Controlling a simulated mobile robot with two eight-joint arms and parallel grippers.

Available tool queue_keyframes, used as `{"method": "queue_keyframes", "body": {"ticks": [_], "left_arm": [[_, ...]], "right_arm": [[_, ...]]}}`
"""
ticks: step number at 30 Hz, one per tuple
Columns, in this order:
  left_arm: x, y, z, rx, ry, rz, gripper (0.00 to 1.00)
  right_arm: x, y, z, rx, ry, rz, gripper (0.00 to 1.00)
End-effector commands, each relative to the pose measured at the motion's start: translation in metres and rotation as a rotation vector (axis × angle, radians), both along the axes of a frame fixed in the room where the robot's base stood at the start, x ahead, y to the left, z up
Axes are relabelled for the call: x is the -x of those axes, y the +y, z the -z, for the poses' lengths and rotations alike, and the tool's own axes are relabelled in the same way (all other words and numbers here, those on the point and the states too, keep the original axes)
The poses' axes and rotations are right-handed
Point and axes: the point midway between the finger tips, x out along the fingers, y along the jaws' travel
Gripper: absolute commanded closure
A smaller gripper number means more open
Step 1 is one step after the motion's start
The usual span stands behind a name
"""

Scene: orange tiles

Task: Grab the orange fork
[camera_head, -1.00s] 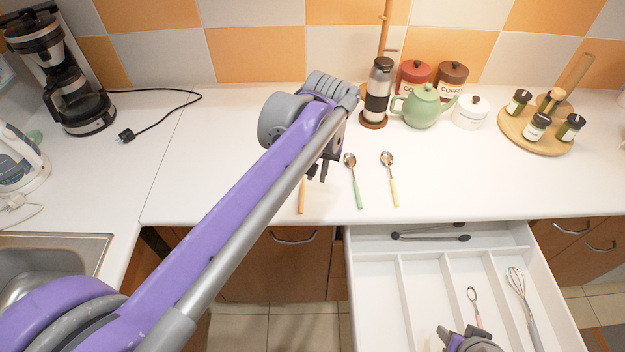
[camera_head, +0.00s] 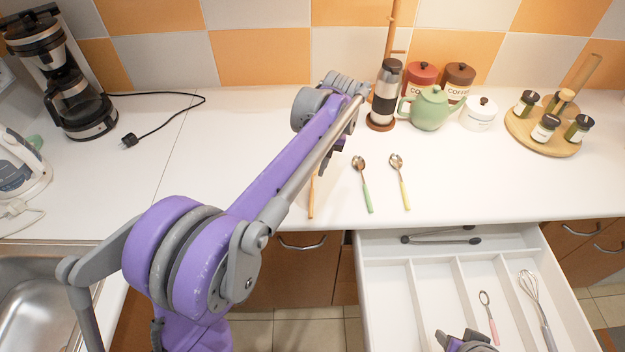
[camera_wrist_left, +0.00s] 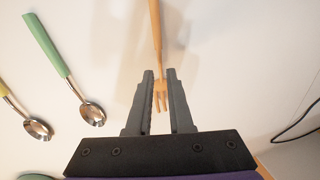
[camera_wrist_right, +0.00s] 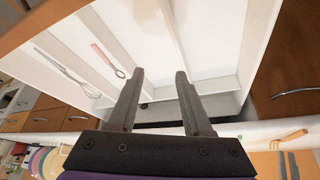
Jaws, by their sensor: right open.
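The orange fork (camera_head: 311,196) lies on the white counter, left of two spoons; its upper part is hidden by my left arm in the head view. In the left wrist view the fork (camera_wrist_left: 157,40) points its tines toward my left gripper (camera_wrist_left: 160,73). The fingers are drawn close together on either side of the fork's head, but I cannot tell whether they touch it. My right gripper (camera_wrist_right: 160,74) is open and empty above the open drawer.
A green-handled spoon (camera_head: 364,184) and a yellow-handled spoon (camera_head: 401,181) lie right of the fork. The open drawer (camera_head: 398,300) holds a whisk (camera_head: 534,305) and other utensils. A green teapot (camera_head: 430,108) and a grinder (camera_head: 384,96) stand behind.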

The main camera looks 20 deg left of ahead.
Motion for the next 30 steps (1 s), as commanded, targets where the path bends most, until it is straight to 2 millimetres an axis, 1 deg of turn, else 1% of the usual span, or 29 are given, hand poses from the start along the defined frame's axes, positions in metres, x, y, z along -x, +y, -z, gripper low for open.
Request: {"method": "queue_keyframes", "body": {"ticks": [1, 3, 6, 8, 15, 17, 18, 19, 30], "left_arm": [[0.001, 0.001, 0.009, 0.0, 0.0, -0.001, 0.81], [0.002, 0.003, 0.02, 0.0, 0.0, -0.001, 0.81], [0.002, 0.005, 0.031, 0.0, 0.0, -0.001, 0.81], [0.003, 0.006, 0.034, 0.0, 0.0, 0.0, 0.81], [0.003, 0.006, 0.036, 0.0, 0.0, 0.0, 0.81], [0.003, 0.006, 0.035, 0.0, 0.0, 0.0, 0.92], [0.003, 0.006, 0.035, 0.0, 0.0, 0.0, 0.99], [0.003, 0.006, 0.035, 0.0, 0.0, 0.0, 1.0], [0.003, 0.006, 0.035, 0.0, 0.0, 0.0, 1.0]], "right_arm": [[0.0, 0.0, 0.0, 0.0, 0.0, 0.0, 0.5], [0.0, 0.0, 0.0, 0.0, 0.0, 0.0, 0.5], [0.0, 0.0, 0.001, 0.0, 0.001, 0.0, 0.5], [0.0, 0.0, 0.001, 0.0, 0.001, 0.0, 0.5], [0.0, 0.0, 0.001, 0.0, 0.001, 0.0, 0.5], [0.0, 0.0, 0.001, 0.0, 0.001, 0.0, 0.5], [0.0, 0.0, 0.001, 0.0, 0.001, 0.0, 0.5], [0.0, 0.0, 0.001, 0.0, 0.001, 0.0, 0.5], [0.0, 0.0, 0.001, 0.0, 0.001, 0.0, 0.5]]}}
